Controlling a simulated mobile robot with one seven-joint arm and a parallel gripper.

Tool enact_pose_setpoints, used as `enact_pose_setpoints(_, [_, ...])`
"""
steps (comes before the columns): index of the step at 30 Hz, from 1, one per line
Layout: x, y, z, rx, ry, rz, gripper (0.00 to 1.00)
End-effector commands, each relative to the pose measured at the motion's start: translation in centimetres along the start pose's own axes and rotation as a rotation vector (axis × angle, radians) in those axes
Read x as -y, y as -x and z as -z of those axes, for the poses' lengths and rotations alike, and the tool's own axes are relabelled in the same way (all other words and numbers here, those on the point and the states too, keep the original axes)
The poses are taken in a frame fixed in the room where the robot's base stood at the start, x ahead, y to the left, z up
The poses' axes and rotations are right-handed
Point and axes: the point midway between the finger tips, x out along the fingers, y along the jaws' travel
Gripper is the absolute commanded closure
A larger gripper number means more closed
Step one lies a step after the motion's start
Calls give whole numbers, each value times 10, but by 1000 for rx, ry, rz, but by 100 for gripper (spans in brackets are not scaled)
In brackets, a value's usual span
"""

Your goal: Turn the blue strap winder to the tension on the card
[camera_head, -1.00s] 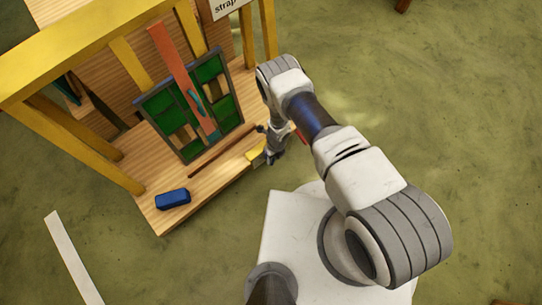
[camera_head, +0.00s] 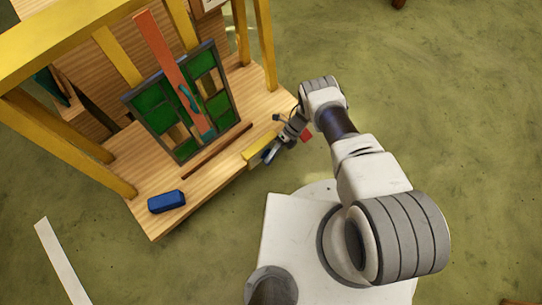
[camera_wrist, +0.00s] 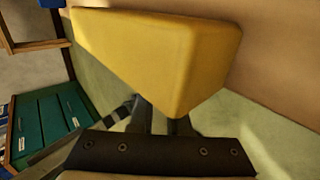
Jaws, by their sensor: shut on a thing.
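The leaded panel (camera_head: 227,82), with green and tan panes, stands upright on a wooden bench. An orange-red strap (camera_head: 160,45) runs down its face. A small blue-teal handle (camera_head: 187,98), seemingly the winder, sits on this strap; its exact angle is too small to read. My gripper (camera_head: 270,151) is at the bench's front edge, well right of and below the handle. It is shut on a yellow block (camera_head: 257,153); in the wrist view the block (camera_wrist: 150,50) fills the space beyond the fingers. The card (camera_head: 212,4) is cut off at the top edge, its writing unreadable.
A blue block (camera_head: 166,201) lies at the bench's front left. A thin brown rod (camera_head: 217,151) lies before the panel. Yellow posts (camera_head: 75,140) and a top beam frame the bench. The wrist view shows a green drawer unit (camera_wrist: 45,125). The floor on the right is clear.

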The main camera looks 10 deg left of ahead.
Motion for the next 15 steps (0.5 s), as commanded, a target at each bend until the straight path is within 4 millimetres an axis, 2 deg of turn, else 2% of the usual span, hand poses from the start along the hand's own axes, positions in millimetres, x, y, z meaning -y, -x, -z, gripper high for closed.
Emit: enact_pose_setpoints(15, [1, -1, -2, 5, 0, -77, 100])
